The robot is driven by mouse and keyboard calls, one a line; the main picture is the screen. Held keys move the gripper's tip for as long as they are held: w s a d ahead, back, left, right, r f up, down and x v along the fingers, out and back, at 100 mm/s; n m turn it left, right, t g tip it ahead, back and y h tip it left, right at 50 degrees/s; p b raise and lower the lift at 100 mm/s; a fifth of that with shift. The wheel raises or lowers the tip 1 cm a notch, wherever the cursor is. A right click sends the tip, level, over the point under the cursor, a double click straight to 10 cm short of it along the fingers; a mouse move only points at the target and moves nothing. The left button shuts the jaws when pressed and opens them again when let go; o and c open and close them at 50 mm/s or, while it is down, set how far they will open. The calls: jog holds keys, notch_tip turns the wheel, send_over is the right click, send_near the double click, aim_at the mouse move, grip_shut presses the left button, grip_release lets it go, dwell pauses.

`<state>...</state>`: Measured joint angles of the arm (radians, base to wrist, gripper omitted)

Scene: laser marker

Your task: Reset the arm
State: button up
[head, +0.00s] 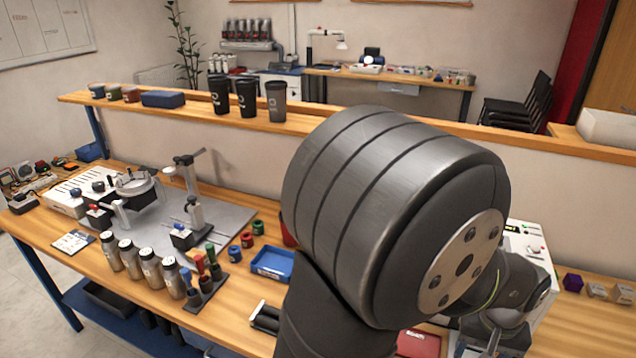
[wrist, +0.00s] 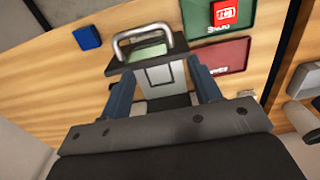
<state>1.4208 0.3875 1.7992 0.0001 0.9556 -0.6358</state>
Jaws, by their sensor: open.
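My gripper (wrist: 163,88) is open in the wrist view, with its two blue-grey fingers set apart. Between and just beyond the fingers is a dark plate with a metal loop handle (wrist: 143,40); a pale block shows beneath it. I cannot tell whether the fingers touch it. In the head view my arm's large grey joint fills the middle right, and only part of my wrist shows low at the right. What lies behind the arm is hidden.
The wrist view shows a blue block (wrist: 87,37), a red tray (wrist: 228,58) and a green tray (wrist: 244,24) holding a red box (wrist: 225,13). In the head view, the bench at left holds silver bottles (head: 150,268), a blue tray (head: 272,265) and a metal stand (head: 192,205).

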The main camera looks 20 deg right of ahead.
jog(key=w+d+f, duration=0.1)
jog(key=d, duration=0.1)
jog(key=w+d+f, duration=0.2)
jog(key=d, duration=0.1)
jog(key=w+d+f, duration=0.1)
jog(key=d+f, duration=0.1)
jog(key=shift+w+d, duration=0.25)
jog(key=shift+d, duration=0.15)
jog(key=shift+f, duration=0.55)
